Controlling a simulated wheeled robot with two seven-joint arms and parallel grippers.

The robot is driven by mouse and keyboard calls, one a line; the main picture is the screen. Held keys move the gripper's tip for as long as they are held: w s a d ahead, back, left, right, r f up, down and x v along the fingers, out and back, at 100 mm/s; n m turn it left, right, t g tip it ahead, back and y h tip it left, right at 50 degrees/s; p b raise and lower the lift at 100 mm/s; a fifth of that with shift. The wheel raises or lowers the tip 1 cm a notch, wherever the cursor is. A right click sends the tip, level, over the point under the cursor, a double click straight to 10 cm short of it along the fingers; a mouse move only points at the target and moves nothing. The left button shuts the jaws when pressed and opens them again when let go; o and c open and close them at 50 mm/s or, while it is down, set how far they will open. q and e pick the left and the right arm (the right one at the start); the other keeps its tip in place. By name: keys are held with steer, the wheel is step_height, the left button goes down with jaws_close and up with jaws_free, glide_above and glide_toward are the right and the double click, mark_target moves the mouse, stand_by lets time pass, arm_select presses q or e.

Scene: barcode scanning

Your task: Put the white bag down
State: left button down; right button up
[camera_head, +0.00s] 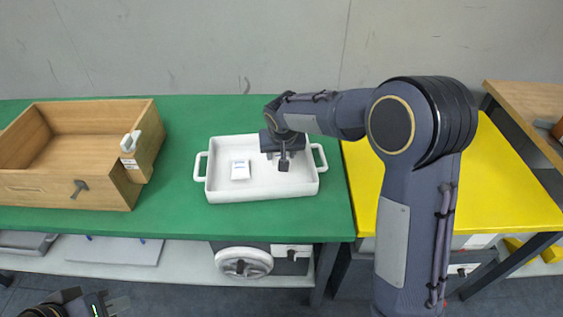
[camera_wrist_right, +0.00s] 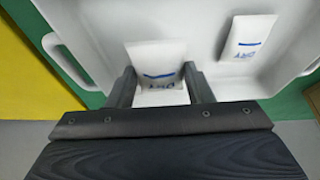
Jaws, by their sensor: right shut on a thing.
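A white bag (camera_wrist_right: 157,65) with a blue stripe and blue print is between the fingers of my right gripper (camera_wrist_right: 166,85) in the right wrist view. The gripper is shut on it. In the head view, my right gripper (camera_head: 284,163) points down inside the right part of the white tray (camera_head: 262,193) and hides the held bag. Whether the bag touches the tray floor is unclear. A second white bag (camera_head: 240,169) lies flat in the tray's left part, and also shows in the wrist view (camera_wrist_right: 249,38). My left gripper (camera_head: 118,303) is partly visible at the bottom left, away from the tray.
The tray stands on a green table (camera_head: 180,185). A wooden box (camera_head: 70,190) with a white scanner (camera_head: 130,141) on its right edge stands to the left. A yellow table (camera_head: 500,195) adjoins on the right. Free green surface lies between box and tray.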

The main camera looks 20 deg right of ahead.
steer(key=shift+w+d+f, duration=0.3)
steer(key=shift+w+f, duration=0.3)
steer(key=shift+f, duration=0.2)
steer(key=shift+w+f, duration=0.15)
steer(key=shift+f, duration=1.55)
steer(key=shift+b, duration=0.3)
steer(key=shift+f, duration=0.15)
steer(key=o, duration=1)
